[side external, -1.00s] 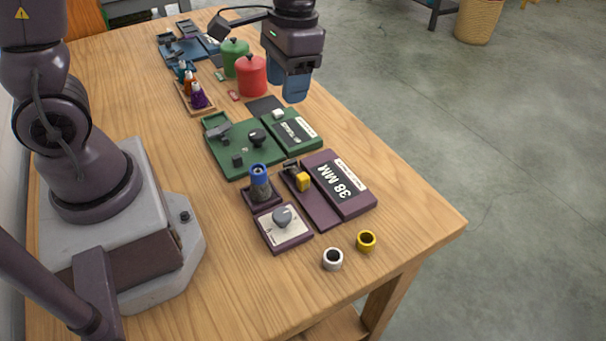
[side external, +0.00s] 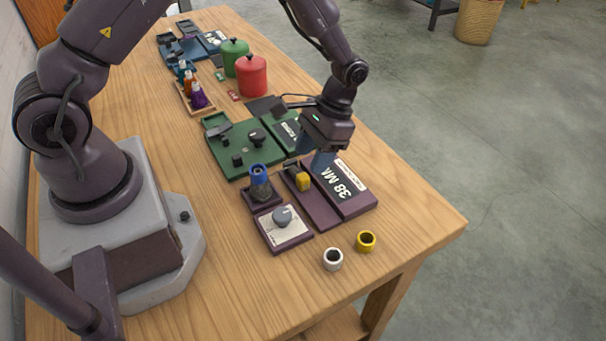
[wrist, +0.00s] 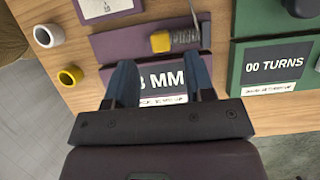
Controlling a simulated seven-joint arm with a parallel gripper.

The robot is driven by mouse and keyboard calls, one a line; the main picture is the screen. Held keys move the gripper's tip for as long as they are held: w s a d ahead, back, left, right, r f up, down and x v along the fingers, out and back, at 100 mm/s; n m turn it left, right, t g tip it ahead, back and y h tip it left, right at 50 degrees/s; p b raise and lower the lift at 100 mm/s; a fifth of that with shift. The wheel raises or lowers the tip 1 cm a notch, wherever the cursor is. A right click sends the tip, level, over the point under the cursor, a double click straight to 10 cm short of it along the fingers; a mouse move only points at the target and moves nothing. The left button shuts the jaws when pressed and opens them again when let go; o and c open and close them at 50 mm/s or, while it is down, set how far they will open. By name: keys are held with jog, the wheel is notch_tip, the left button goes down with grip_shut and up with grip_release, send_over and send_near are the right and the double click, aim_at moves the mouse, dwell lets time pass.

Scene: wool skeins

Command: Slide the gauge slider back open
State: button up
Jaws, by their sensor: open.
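The purple gauge (side external: 322,214) lies on the table with a raised panel (side external: 357,207) reading 38 MM. Its slider, a yellow block (side external: 303,182), sits on the gauge's track beside a dark grey piece (side external: 291,168). In the wrist view the yellow slider (wrist: 160,42) is just beyond the fingertips, with a grey ridged piece (wrist: 186,36) at its right. My gripper (side external: 322,160) is above the gauge panel, with blue fingers. In the wrist view my gripper (wrist: 162,68) has its fingers spread and empty, partly covering the panel. The slider is not between the fingers.
A green board (side external: 238,160) with a 00 TURNS panel (wrist: 276,66) adjoins the gauge. A dial plate (side external: 284,236) and blue-topped post (side external: 259,180) stand beside it. White (side external: 333,259) and yellow (side external: 366,241) rings lie near the front edge. Red (side external: 251,76) and green canisters stand farther back.

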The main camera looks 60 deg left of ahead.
aim_at(304, 176)
jog(key=x, duration=0.5)
jog(key=shift+s+f, duration=0.1)
jog(key=shift+f, duration=0.2)
grip_shut()
